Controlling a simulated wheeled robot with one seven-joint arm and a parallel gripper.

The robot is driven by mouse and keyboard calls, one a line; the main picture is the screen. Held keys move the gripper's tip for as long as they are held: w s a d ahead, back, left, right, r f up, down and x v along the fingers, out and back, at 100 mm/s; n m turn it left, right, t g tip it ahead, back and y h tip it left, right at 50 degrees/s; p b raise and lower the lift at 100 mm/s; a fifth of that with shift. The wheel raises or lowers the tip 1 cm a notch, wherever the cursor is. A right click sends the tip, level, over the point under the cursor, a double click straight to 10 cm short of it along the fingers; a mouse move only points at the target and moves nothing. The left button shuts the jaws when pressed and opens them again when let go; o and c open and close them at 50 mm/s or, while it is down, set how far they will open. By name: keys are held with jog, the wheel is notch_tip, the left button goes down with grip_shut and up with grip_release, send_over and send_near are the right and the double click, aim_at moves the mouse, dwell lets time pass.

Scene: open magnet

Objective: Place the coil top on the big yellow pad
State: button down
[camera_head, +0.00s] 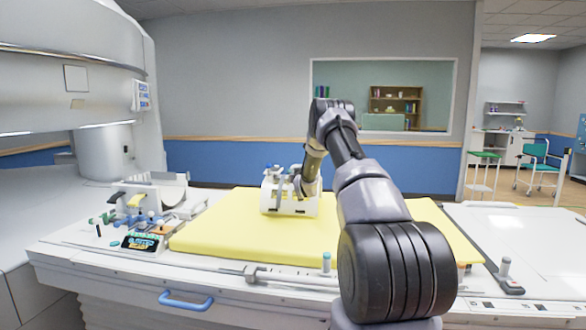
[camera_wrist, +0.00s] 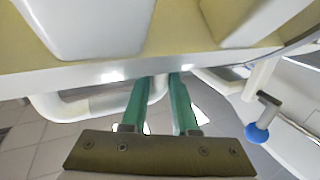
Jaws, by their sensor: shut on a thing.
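The coil top (camera_head: 290,208) is a white, frame-like piece with blue and grey fittings on top. In the head view it is over the left-centre part of the big yellow pad (camera_head: 230,235). It looks upright and at pad level, but I cannot tell whether it fully rests on it. My gripper (camera_head: 303,188) is at its upper right side, shut on it. In the wrist view the green fingers of my gripper (camera_wrist: 162,82) reach a white edge. Their tips and the exact grasp point are partly hidden. Which white parts there belong to the coil top is unclear.
Left of the pad, the table holds several small coloured parts and a black labelled box (camera_head: 142,242). The large white magnet (camera_head: 75,65) stands at left. A small grey-green cylinder (camera_head: 326,262) stands at the front edge. The pad's front left is clear. My arm hides part of its right side.

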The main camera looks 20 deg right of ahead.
jog(key=shift+f, duration=0.5)
jog(key=c, duration=1.1)
grip_release()
jog(key=shift+f, duration=0.35)
jog(key=o, duration=0.4)
jog(key=shift+r, duration=0.1)
